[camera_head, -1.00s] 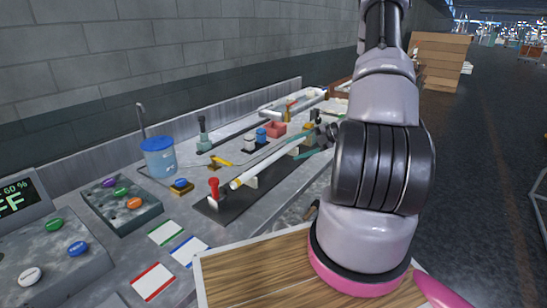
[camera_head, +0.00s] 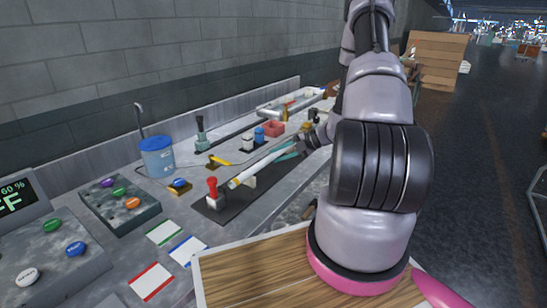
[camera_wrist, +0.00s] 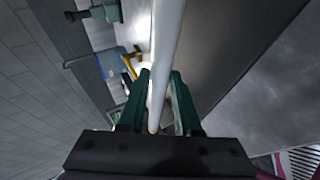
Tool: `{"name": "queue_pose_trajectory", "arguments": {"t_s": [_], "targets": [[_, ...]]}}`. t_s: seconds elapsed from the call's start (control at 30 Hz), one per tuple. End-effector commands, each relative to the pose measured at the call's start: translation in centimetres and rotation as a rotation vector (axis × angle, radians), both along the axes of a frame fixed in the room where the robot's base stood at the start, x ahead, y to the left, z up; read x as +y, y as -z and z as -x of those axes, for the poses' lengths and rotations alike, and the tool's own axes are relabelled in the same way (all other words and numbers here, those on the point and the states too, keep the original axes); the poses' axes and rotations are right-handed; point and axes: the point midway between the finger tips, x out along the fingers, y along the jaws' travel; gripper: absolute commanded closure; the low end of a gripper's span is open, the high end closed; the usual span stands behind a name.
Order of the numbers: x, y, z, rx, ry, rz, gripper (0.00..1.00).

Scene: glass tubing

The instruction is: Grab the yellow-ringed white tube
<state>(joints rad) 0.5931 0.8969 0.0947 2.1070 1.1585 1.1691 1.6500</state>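The white tube (camera_head: 258,166) lies slanted in a holder above a dark mat, with its near end beside a red-topped clamp (camera_head: 212,190). A narrow gap shows beside the right finger, so the fingers look open around the tube.
A blue-lidded container (camera_head: 157,157) stands at the left of the bench. A button box (camera_head: 120,203) and coloured cards are at the front left.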

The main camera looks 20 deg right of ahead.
Motion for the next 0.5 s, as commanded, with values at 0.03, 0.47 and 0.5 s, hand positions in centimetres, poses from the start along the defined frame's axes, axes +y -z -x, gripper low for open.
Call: {"name": "queue_pose_trajectory", "arguments": {"t_s": [0.03,0.47,0.5], "targets": [[0.0,0.0,0.0,0.000,0.000,0.000,1.00],[0.0,-0.7,0.0,-0.001,0.000,0.000,1.00],[0.0,-1.0,0.0,-0.001,0.000,0.001,1.00]]}}
